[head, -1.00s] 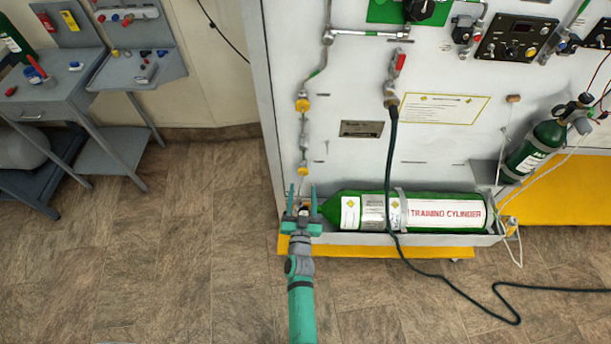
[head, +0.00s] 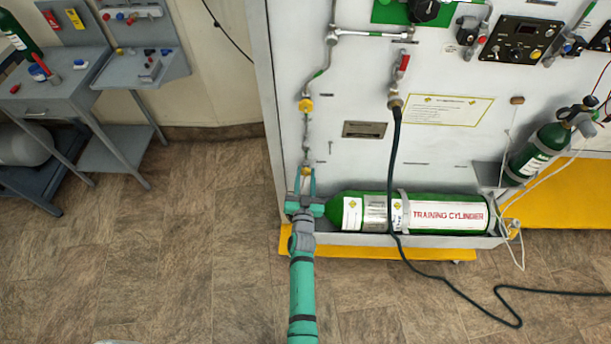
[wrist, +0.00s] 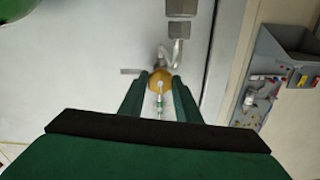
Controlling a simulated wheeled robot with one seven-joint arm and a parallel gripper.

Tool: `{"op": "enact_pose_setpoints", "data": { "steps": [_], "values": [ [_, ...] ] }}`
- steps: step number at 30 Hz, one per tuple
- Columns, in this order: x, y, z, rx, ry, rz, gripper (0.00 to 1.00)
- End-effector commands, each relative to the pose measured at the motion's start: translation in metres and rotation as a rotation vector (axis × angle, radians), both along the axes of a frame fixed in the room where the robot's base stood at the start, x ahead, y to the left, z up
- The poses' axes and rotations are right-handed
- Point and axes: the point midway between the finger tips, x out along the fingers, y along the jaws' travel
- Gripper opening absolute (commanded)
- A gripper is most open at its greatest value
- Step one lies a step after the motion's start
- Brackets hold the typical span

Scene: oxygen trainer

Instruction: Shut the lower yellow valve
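The lower yellow valve (head: 306,171) sits on the thin vertical pipe at the left side of the white panel, just above the green cylinder's tray. In the wrist view it is a round yellow knob (wrist: 160,79) with a pale lever-like piece beside it. My gripper (head: 305,173) has come up to it from below, with one finger on each side. In the wrist view my gripper's fingers (wrist: 159,88) flank the knob, with narrow gaps, and seem open. Whether either fingertip touches it is hard to tell. The upper yellow valve (head: 305,105) is higher on the same pipe.
A green training cylinder (head: 432,214) lies in a tray just right of my gripper. A dark hose (head: 392,170) hangs in front of it and runs across the floor. A grey workbench (head: 75,85) stands at the left. The floor between is clear.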

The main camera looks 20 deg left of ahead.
Motion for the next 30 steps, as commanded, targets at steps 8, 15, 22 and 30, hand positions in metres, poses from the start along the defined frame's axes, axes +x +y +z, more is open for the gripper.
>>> {"op": "enact_pose_setpoints", "data": {
  "steps": [8,15,22,30],
  "values": [
    [0.0,-0.0003,0.0002,0.038,0.011,0.0,0.08],
    [-0.0003,0.0003,0.0001,0.13,0.037,0.001,0.08],
    [-0.0005,0.0005,0.0001,0.134,0.038,0.001,0.08],
    [-0.0003,0.0003,0.0001,0.133,0.038,0.001,0.49]
  ]
}}
